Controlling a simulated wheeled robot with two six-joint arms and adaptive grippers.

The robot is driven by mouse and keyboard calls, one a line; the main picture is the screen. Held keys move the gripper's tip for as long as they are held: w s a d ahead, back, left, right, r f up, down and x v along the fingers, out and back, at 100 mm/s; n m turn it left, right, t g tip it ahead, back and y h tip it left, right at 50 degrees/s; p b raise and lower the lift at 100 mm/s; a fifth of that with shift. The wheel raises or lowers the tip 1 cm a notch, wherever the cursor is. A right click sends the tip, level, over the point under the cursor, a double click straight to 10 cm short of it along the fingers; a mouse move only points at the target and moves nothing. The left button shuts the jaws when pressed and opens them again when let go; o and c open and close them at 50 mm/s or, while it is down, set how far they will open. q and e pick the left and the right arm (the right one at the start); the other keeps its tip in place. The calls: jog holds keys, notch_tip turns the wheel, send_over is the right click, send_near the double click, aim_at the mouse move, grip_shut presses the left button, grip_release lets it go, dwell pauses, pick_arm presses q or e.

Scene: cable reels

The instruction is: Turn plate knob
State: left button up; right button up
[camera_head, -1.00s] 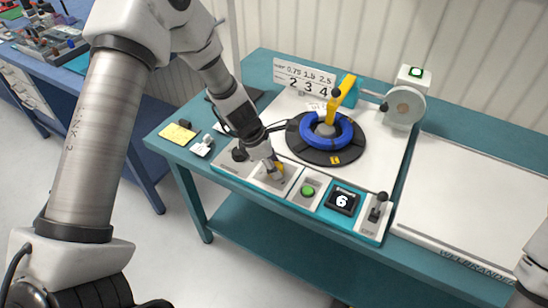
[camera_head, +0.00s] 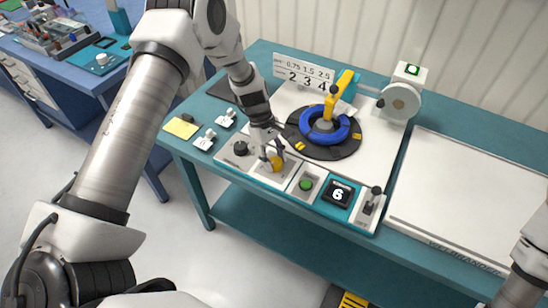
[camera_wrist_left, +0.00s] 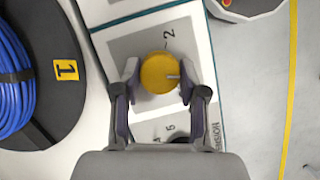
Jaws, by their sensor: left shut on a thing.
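The yellow plate knob (camera_head: 277,163) sits on a grey square of the control panel along the table's front. My left gripper (camera_head: 271,157) points down at it with one finger on each side. In the left wrist view the round yellow knob (camera_wrist_left: 157,72) is between the two fingers of my left gripper (camera_wrist_left: 160,78), which is shut on it. A pale mark on the knob points to the right in that view. The printed 2 shows beside the knob; other digits are partly covered by the gripper. My right gripper is not in view.
A green button (camera_head: 306,184), a display reading 6 (camera_head: 337,194) and a lever switch (camera_head: 371,201) lie right of the knob. A black knob (camera_head: 240,148) is to its left. Behind stands a black turntable plate (camera_head: 340,152) with a blue cable coil (camera_head: 342,130).

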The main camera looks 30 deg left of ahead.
pick_arm(q)
jog(key=m, duration=0.2)
jog(key=m+g, duration=0.1)
jog(key=m, duration=0.1)
jog(key=shift+f+m+g+y+b, duration=0.1)
jog(key=shift+m+g+y+b, duration=0.2)
jog(key=shift+y+b, duration=0.1)
jog(key=shift+d+m+g+y, duration=0.15)
jog(key=shift+m+g+y, duration=0.35)
jog(key=shift+m, duration=1.4)
jog(key=shift+b, duration=0.3)
jog(key=o, duration=1.1)
jog(key=shift+w, duration=0.1)
jog(key=shift+o, duration=0.2)
jog(key=v, duration=1.2)
jog(key=shift+d, duration=0.15)
